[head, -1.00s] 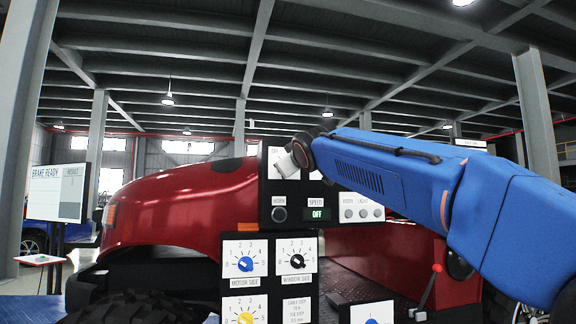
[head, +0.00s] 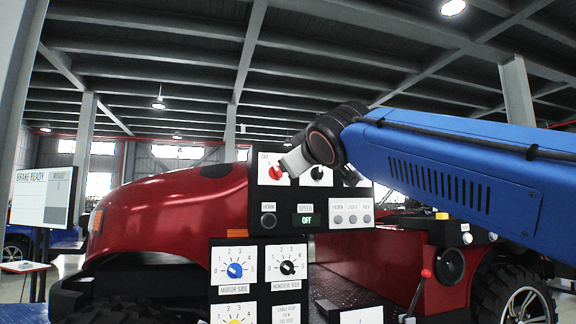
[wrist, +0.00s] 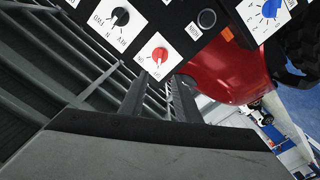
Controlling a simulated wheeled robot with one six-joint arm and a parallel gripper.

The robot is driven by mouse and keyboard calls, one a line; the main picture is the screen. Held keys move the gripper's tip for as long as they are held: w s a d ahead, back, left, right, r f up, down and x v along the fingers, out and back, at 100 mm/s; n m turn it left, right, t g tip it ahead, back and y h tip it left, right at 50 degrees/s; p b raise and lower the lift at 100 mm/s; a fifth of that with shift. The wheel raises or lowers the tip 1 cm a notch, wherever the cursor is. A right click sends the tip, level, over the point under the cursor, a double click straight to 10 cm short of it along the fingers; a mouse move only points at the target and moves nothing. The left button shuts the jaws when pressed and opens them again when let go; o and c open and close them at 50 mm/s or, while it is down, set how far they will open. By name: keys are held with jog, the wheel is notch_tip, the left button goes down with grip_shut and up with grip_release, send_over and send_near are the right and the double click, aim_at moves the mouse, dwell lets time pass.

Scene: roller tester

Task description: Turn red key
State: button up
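The red key (head: 276,172) is a small round red knob on a white plate at the upper left of the black control panel (head: 262,195). It also shows in the wrist view (wrist: 159,54), upright on its plate. My gripper (head: 293,160) is just right of and above the key in the head view, its tip partly overlapping the plate. In the wrist view, my gripper (wrist: 159,98) has two dark fingers apart, with nothing between them. The key lies beyond the fingertips; whether there is contact cannot be told, but a gap seems to show.
A black selector knob (wrist: 120,17) sits beside the red key. Blue (head: 235,270) and black (head: 288,267) dials are on the lower panel. A HORN button (head: 268,221) is below the key. A red car (head: 165,210) stands behind, and a screen (head: 43,196) is at left.

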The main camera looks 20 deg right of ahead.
jog(key=shift+s, duration=0.95)
jog(key=s+d+f+m+g, duration=0.1)
jog(key=s+d+f+g, duration=0.15)
jog(key=f, duration=0.95)
jog(key=s+d+f+m+g+h, duration=0.15)
jog(key=s+f, duration=0.25)
jog(key=f, duration=0.7)
jog(key=s+d+f+m+g, duration=0.2)
jog(key=s+d+f+g, duration=0.1)
jog(key=f, duration=0.9)
jog(key=s+f+m+g, duration=0.1)
jog(key=s+f+g, duration=0.1)
jog(key=s+f, duration=0.3)
jog(key=s+f+g+y, duration=0.1)
jog(key=s+f, duration=0.5)
jog(key=f, duration=0.6)
jog(key=s+f+m+g, duration=0.1)
jog(key=s+f+g, duration=0.2)
jog(key=f, duration=0.6)
jog(key=s, duration=0.2)
jog(key=shift+s+f+m, duration=0.3)
jog(key=shift+f+m, duration=0.05)
jog(key=shift+d+y, duration=0.1)
jog(key=shift+y, duration=0.15)
